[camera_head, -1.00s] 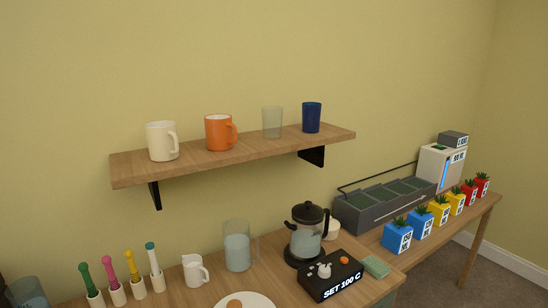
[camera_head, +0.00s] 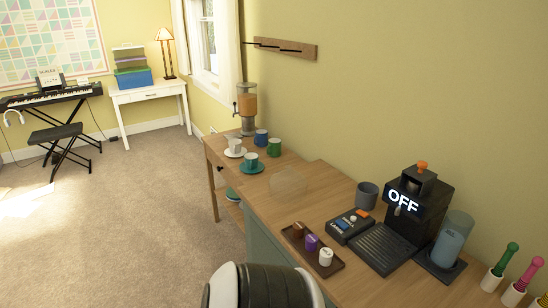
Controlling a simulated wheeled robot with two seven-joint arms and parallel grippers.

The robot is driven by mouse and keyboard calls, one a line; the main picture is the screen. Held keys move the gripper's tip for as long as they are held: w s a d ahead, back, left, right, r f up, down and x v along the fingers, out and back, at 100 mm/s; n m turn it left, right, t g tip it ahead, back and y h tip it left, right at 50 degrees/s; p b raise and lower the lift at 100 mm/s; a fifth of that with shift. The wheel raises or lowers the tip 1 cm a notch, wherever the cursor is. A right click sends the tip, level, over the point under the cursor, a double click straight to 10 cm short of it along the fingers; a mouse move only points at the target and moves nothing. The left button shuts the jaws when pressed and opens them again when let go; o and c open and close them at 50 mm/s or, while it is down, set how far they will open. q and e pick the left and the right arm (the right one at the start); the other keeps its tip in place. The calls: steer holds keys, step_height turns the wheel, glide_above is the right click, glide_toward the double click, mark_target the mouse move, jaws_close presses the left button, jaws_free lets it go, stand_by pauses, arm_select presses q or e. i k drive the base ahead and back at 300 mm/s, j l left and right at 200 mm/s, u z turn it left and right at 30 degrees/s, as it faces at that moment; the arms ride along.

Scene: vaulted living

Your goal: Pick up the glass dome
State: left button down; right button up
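A faint, see-through rounded shape (camera_head: 289,181) stands on the wooden counter, left of the coffee machine, and looks like the glass dome. Its edges are hard to make out, and I cannot tell whether anything is under it. Neither of my grippers shows in this view.
The counter (camera_head: 322,200) holds a dark tray (camera_head: 313,249) with small coloured pieces, a control box (camera_head: 350,226), a grey cup (camera_head: 367,195) and a black coffee machine (camera_head: 414,205). Cups and a drink dispenser (camera_head: 246,108) stand farther back. Carpet (camera_head: 150,200) is open at left.

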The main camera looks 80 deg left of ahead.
mark_target(289, 186)
steer(key=u, duration=2.55)
steer(key=i+j+z, duration=0.1)
steer(key=i+j, duration=0.25)
